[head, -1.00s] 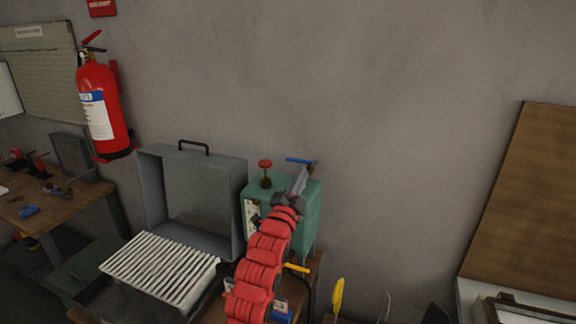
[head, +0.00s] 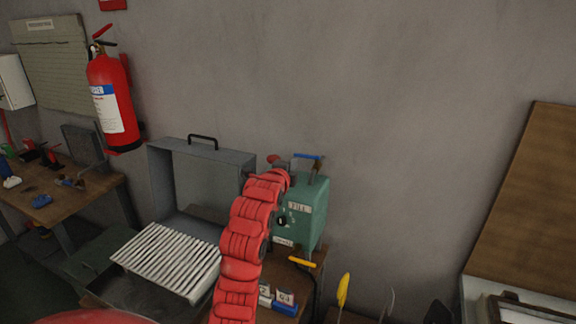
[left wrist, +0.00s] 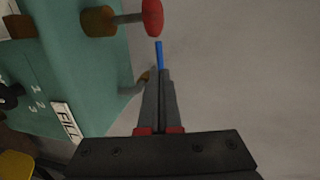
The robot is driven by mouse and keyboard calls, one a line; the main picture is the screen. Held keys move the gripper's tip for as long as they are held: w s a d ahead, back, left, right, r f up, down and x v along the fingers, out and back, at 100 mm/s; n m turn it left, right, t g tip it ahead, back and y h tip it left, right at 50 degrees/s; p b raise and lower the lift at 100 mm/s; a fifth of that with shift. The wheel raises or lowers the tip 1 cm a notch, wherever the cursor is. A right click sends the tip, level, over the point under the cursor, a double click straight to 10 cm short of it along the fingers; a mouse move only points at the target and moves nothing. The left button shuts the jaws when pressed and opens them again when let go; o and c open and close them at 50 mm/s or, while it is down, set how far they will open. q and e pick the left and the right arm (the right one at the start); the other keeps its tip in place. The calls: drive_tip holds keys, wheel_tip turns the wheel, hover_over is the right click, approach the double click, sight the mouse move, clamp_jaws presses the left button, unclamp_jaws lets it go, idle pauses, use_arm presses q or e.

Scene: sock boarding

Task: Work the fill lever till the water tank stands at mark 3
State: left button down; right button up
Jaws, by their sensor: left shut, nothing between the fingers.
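The marks (left wrist: 36,90) show there beside a black round part, but no level reads clearly. My right gripper is out of view.
A red knob (left wrist: 152,18) stands on the tank close to my left gripper. A yellow handle (head: 302,262) sticks out below the tank. A grey open case (head: 201,150) and a white slatted rack (head: 168,259) lie to the left.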

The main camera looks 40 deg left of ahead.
sight(301, 155)
use_arm(q)
drive_tip(key=p+x, duration=0.2)
drive_tip(key=x, duration=0.4)
drive_tip(key=shift+w+p, duration=0.15)
drive_tip(key=shift+p, duration=0.2)
drive_tip(key=shift+w+a+f, duration=0.1)
drive_tip(key=shift+w+f, duration=0.05)
drive_tip(key=shift+w, duration=0.05)
drive_tip(key=b, duration=0.3)
drive_tip(key=shift+w+a+f, duration=0.2)
drive_tip(key=shift+w+f, duration=0.15)
drive_tip(key=shift+r+b, duration=0.3)
drive_tip(key=shift+b, duration=0.25)
drive_tip(key=shift+r, duration=0.2)
drive_tip(key=shift+a, duration=0.1)
